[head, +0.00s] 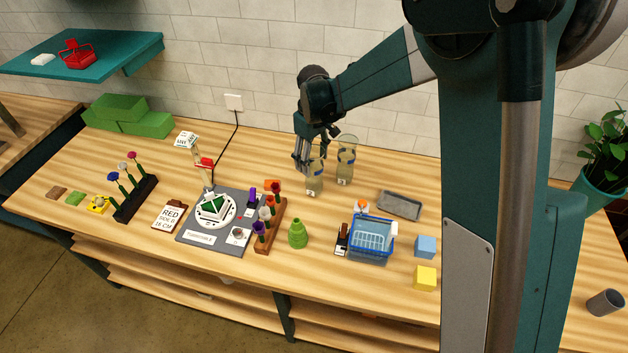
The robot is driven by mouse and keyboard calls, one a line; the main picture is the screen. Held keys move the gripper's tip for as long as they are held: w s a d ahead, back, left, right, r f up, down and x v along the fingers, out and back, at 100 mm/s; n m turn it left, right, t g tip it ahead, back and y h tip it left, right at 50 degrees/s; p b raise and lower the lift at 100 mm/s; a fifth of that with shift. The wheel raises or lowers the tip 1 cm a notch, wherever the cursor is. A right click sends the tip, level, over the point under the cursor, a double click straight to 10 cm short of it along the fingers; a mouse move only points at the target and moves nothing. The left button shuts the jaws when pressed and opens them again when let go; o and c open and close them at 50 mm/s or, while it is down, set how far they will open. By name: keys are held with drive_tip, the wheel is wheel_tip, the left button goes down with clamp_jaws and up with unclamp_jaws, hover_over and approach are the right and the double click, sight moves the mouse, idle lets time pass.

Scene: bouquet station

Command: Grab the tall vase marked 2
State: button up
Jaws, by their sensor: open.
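Two tall clear glass vases stand upright near the back of the table, each with a small white label low on its front. The labels are too small for me to read, so I cannot tell which vase is marked 2. The left vase (315,185) is partly hidden behind my gripper. The right vase (346,160) stands a little behind and to the right, apart from it. My gripper (302,168) is open and points down at the upper left side of the left vase. I cannot tell whether it touches the glass.
A grey tray (400,204) lies right of the vases, with a blue basket (371,240) in front. A green vase (298,233) and a wooden flower rack (271,228) stand in front of my gripper. A turntable (214,208) is to the left. The tiled wall is close behind.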

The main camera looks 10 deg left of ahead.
sight(314, 174)
drive_tip(key=shift+f, duration=0.9)
drive_tip(key=shift+f, duration=0.1)
drive_tip(key=shift+s+d+f+p, duration=0.1)
drive_tip(key=shift+f+p, duration=0.15)
drive_tip(key=shift+f, duration=1)
drive_tip(key=shift+d+f+p, duration=0.1)
drive_tip(key=shift+f+p, duration=0.1)
drive_tip(key=shift+f, duration=1.05)
drive_tip(key=c, duration=1.3)
